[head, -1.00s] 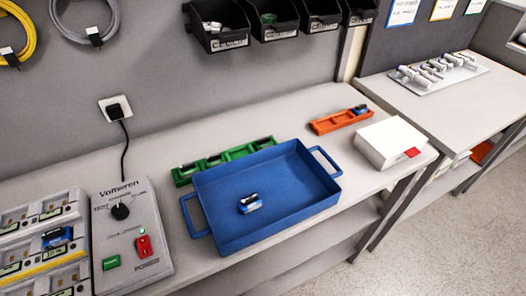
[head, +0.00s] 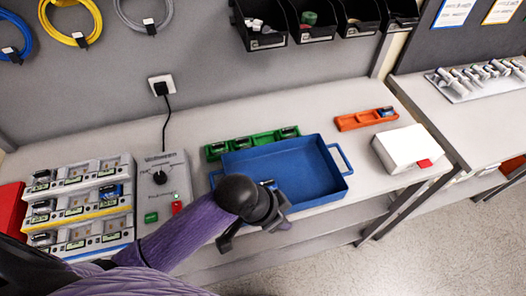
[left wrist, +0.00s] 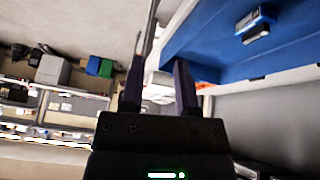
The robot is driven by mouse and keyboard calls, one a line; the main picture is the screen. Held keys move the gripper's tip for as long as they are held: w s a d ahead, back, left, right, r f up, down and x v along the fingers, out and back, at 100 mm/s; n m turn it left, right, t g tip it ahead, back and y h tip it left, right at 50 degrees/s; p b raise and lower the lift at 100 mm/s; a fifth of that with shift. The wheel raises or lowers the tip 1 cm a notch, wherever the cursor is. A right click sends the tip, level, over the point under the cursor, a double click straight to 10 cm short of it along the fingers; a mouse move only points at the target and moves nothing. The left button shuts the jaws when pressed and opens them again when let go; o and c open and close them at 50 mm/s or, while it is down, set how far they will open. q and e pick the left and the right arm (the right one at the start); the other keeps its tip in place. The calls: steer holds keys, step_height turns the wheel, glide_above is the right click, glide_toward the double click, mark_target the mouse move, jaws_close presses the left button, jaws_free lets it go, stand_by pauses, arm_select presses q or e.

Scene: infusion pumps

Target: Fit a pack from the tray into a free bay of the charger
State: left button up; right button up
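The blue tray (head: 315,178) stands on the bench. One blue-and-silver pack in it is mostly hidden behind my left gripper in the head view; the left wrist view shows the pack (left wrist: 256,25) lying inside. The charger (head: 82,232) is a tiered grey unit at the left; a blue pack (head: 110,191) sits in its middle tier at the right. My left gripper (head: 256,235) is over the tray's near-left side. In the left wrist view its fingers (left wrist: 160,85) are apart with nothing between them, and the pack is off to the upper right. My right gripper is not in view.
A control box (head: 162,185) stands between charger and tray. A green rack (head: 245,144) is behind the tray, an orange rack (head: 357,121) at the back right, a white box (head: 403,147) to the right. Black bins (head: 310,22) hang above. A red object (head: 10,209) is at the left edge.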

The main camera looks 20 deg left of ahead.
arm_select(q)
steer(key=w+a+m, duration=0.2)
steer(key=w+a, duration=0.1)
steer(key=w, duration=0.4)
steer(key=y+b, duration=0.1)
glide_above(266, 182)
steer(key=shift+s+a+f, duration=0.2)
steer(key=shift+s+a, duration=0.05)
steer(key=shift+a, duration=0.1)
step_height(266, 182, down, 8)
steer(key=b, duration=0.7)
steer(key=shift+r, duration=0.1)
steer(key=shift+c, duration=0.3)
jaws_close()
steer(key=shift+r, duration=0.1)
